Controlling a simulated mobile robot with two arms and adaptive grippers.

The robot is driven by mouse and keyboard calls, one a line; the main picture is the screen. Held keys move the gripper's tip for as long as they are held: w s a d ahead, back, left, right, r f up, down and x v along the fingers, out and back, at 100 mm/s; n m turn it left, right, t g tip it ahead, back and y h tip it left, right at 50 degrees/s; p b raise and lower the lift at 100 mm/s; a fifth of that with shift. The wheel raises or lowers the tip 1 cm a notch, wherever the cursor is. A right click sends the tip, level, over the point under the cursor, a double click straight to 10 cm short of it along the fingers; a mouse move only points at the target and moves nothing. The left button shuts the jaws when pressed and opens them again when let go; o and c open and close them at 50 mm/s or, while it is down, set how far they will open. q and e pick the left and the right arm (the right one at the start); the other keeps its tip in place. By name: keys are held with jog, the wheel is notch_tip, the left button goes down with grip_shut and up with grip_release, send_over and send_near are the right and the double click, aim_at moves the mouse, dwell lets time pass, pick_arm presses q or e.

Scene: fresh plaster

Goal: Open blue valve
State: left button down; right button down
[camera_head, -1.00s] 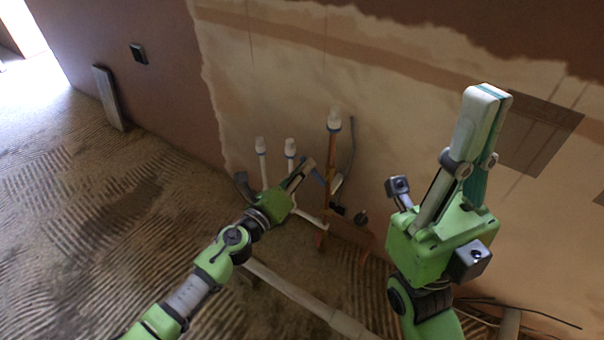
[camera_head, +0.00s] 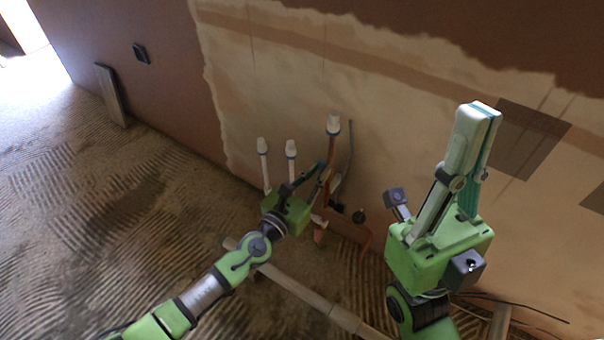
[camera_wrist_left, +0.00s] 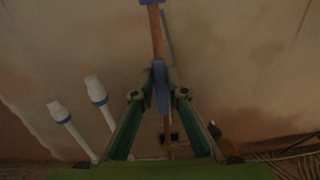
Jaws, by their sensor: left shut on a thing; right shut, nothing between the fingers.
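The blue valve handle (camera_wrist_left: 161,88) shows in the left wrist view as a narrow upright blue bar in front of a copper pipe (camera_wrist_left: 156,32). My left gripper (camera_wrist_left: 160,72) has its two green fingers drawn together on this handle, one on each side. In the head view my left gripper (camera_head: 322,168) is at the copper pipe (camera_head: 331,150) near the wall, and it largely hides the handle. My right gripper (camera_head: 482,108) is shut and empty, pointing up in front of the wall, well apart from the pipes.
Two white pipes with white caps (camera_head: 263,146) (camera_head: 291,149) stand left of the copper pipe. A pale pipe (camera_head: 310,298) runs along the ridged floor. A board (camera_head: 111,95) leans on the wall at left.

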pick_arm(q)
jog(key=c, duration=2.1)
grip_release()
jog(key=shift+s+d+f, duration=0.15)
jog(key=shift+c, duration=0.2)
jog(key=shift+o, duration=0.3)
jog(key=v, duration=1.2)
